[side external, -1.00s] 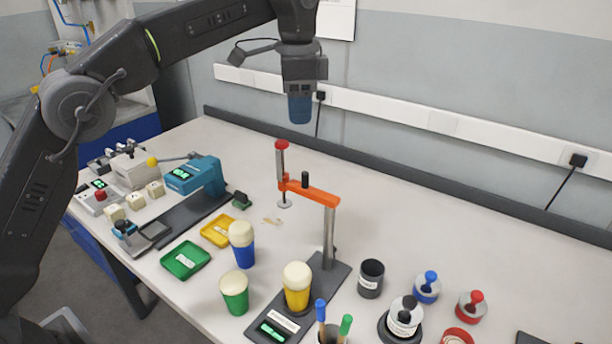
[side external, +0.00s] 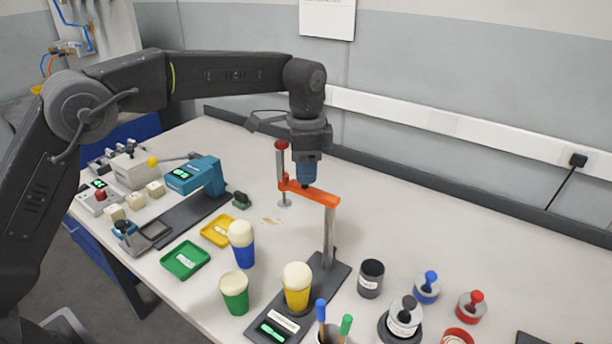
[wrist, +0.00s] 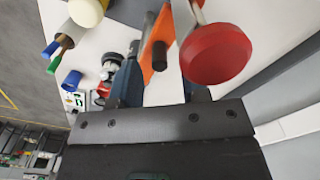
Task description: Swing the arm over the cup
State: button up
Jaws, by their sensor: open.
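The orange swing arm (side external: 312,192) sits on a grey post (side external: 329,235) and points back and left, away from the cup. A plunger with a red knob (side external: 282,145) hangs at its free end, with its pad above the bare table. The yellow cup (side external: 297,294) with a cream top stands upright on the dark base in front of the post. My gripper (side external: 306,184) is open, pointing down at the orange arm. In the wrist view, the black peg (wrist: 158,56) on the arm shows between its fingers; contact is unclear. The red knob (wrist: 215,54) is close beside one finger.
A blue cup (side external: 243,252) and a green cup (side external: 234,298) stand left of the base. Green and yellow trays lie behind them. A black canister (side external: 371,278) and red and blue knobbed pieces stand right. The table behind the post is clear.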

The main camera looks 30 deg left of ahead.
jog(key=shift+f, duration=1.2)
jog(key=shift+c, duration=0.3)
grip_shut()
